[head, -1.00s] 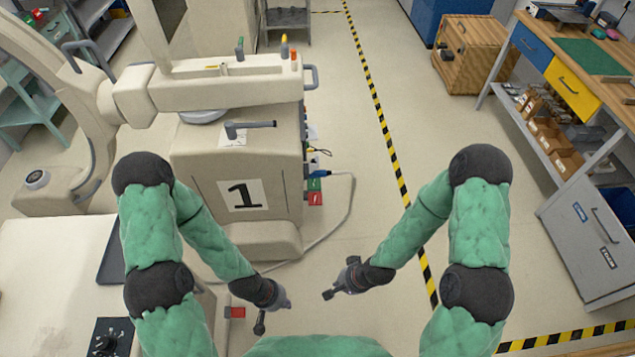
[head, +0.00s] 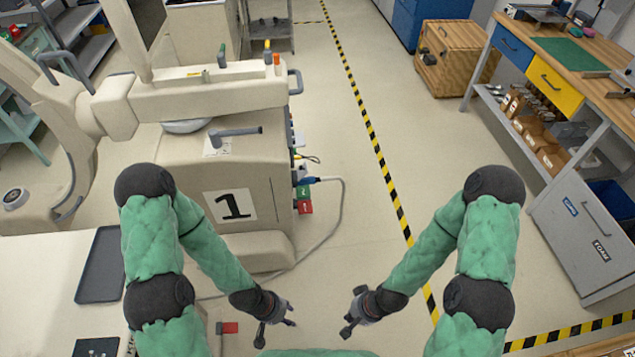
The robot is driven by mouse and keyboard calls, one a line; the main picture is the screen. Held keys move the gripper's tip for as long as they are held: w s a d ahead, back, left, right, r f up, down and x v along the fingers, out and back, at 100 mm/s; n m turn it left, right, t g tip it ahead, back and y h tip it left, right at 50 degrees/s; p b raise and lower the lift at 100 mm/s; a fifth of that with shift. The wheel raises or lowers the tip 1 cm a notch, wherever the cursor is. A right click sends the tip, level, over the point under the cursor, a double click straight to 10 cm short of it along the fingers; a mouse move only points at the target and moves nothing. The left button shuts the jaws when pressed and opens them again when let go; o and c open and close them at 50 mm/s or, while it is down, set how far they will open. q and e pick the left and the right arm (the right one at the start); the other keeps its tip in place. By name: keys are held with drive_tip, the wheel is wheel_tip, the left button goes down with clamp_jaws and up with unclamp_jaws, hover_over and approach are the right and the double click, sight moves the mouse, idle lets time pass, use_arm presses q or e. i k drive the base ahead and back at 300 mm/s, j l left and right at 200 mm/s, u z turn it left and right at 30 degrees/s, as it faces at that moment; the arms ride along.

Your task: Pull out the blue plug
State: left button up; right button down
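The blue plug (head: 309,180) sits in the right side of the cream cart marked 1 (head: 185,165), with a pale cable (head: 341,205) running from it down to the floor. My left gripper (head: 277,320) is below and left of the plug in the picture, well apart from it, with its fingers spread and nothing between them. My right gripper (head: 350,319) is lower right of the plug, also apart from it, with its fingers spread and empty.
Green and red blocks (head: 304,207) sit just below the plug on the cart side. A workbench (head: 560,75) with a grey drawer cabinet (head: 590,235) stands at the right. A wooden crate (head: 455,58) is at the back. The floor right of the cart is clear.

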sight(311, 180)
drive_tip(key=z, duration=0.4)
drive_tip(key=i, duration=5.15)
drive_tip(key=l+u, duration=0.1)
drive_tip(key=u, duration=4.8)
drive_tip(key=i+l, duration=0.15)
